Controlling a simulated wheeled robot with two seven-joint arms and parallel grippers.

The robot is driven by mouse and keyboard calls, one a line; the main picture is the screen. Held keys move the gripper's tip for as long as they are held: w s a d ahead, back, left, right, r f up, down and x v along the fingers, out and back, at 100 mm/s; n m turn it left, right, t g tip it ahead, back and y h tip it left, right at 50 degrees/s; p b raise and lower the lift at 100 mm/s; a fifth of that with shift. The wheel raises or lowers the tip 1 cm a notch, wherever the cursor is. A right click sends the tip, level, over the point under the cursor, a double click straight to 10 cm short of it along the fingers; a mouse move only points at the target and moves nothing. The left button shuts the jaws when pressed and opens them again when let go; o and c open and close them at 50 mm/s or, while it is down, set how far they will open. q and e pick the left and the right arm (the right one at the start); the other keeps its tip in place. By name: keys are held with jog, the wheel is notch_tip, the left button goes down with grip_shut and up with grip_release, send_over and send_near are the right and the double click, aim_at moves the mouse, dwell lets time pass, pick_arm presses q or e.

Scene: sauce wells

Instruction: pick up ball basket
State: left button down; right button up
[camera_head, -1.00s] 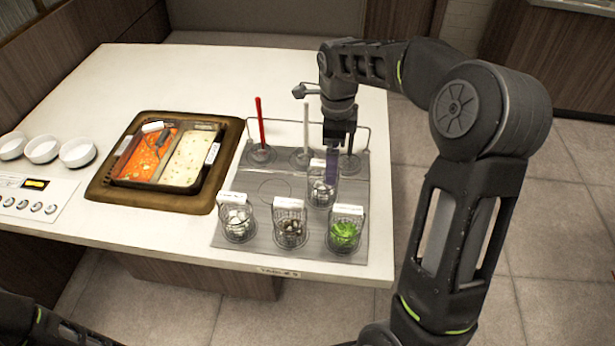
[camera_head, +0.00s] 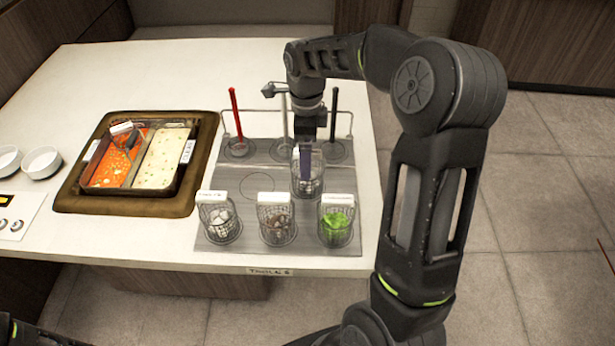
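My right gripper (camera_head: 308,143) points straight down and is shut on the top of this plate; the fingertips are small and partly dark here. Three more wire baskets stand in the front row: one with white pieces (camera_head: 219,222), one with brown pieces (camera_head: 276,222), one with green leaves (camera_head: 337,226). Only a dark piece of my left arm shows at the lower left; its gripper is out of view.
A rack holds a red-handled ladle (camera_head: 234,112), a pale one (camera_head: 284,118) and a black one (camera_head: 334,115) close behind the basket. A two-part soup pot (camera_head: 188,160) sits in the counter at left, with white bowls (camera_head: 41,162) beyond. The back counter (camera_head: 190,70) is bare.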

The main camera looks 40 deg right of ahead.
jog(key=shift+f, duration=0.15)
jog(key=f, duration=0.3)
jog(key=f+p, duration=0.1)
jog(key=f, duration=0.1)
jog(key=shift+d, duration=0.3)
jog(key=shift+c, duration=0.6)
jog(key=c, duration=1.5)
